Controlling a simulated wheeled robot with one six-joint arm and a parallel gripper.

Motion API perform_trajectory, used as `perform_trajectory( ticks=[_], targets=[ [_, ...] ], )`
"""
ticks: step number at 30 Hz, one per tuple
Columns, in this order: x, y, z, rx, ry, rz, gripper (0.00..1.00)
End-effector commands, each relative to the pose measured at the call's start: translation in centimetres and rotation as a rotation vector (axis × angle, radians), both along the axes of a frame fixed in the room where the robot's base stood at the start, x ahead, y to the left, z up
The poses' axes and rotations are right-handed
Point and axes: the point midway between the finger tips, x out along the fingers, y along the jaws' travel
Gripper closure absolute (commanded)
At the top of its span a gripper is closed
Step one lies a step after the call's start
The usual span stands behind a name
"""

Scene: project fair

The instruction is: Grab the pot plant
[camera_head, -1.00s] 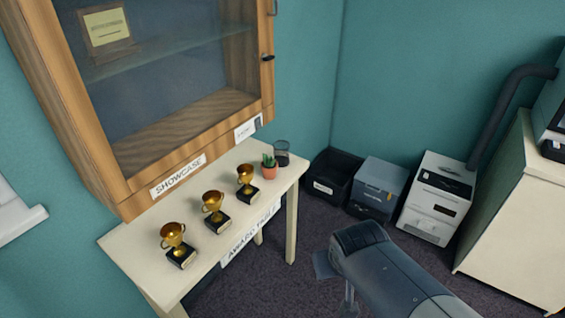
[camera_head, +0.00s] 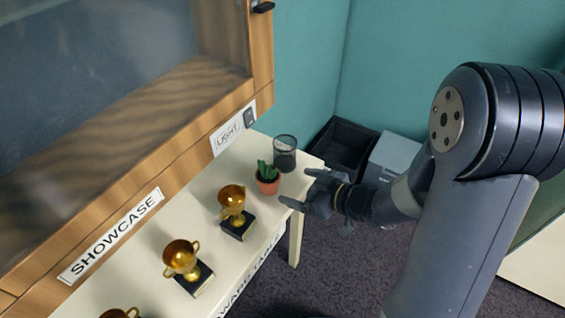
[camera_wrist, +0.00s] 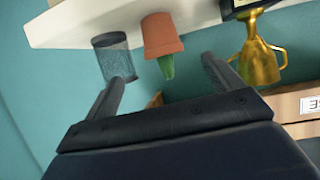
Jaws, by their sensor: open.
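The pot plant (camera_head: 267,181) is a small green succulent in a terracotta pot. It stands upright near the right end of the white table, between a gold trophy and a dark mesh cup. My gripper (camera_head: 294,194) is open and empty just to the right of the pot, at the table's edge, apart from it. In the wrist view the picture is upside down; the pot (camera_wrist: 161,36) shows ahead, between and beyond the two spread fingers (camera_wrist: 165,75).
The mesh cup (camera_head: 285,152) stands close behind the plant. Gold trophies (camera_head: 232,203) line the table (camera_head: 202,218) toward the front left. The wooden showcase (camera_head: 150,160) overhangs the table's back. A black bin (camera_head: 341,150) and a grey box (camera_head: 394,155) stand on the floor beyond.

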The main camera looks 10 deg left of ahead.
Motion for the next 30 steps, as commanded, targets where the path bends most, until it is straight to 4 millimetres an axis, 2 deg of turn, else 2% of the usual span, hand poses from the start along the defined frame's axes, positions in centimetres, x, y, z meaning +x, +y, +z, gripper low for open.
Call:
perform_trajectory(
  ticks=[5,12,19,24,30],
  targets=[
    [-0.1,1.5,-0.7,0.023,0.008,0.037,0.13],
    [1.4,4.4,-2.0,0.021,0.007,0.036,0.13],
    [2.2,5.8,-2.4,0.021,0.007,0.032,0.13],
    [3.3,8.1,-2.8,0.02,0.007,0.034,0.13],
    [4.1,9.6,-3.6,0.021,0.007,0.029,0.13]
  ],
)
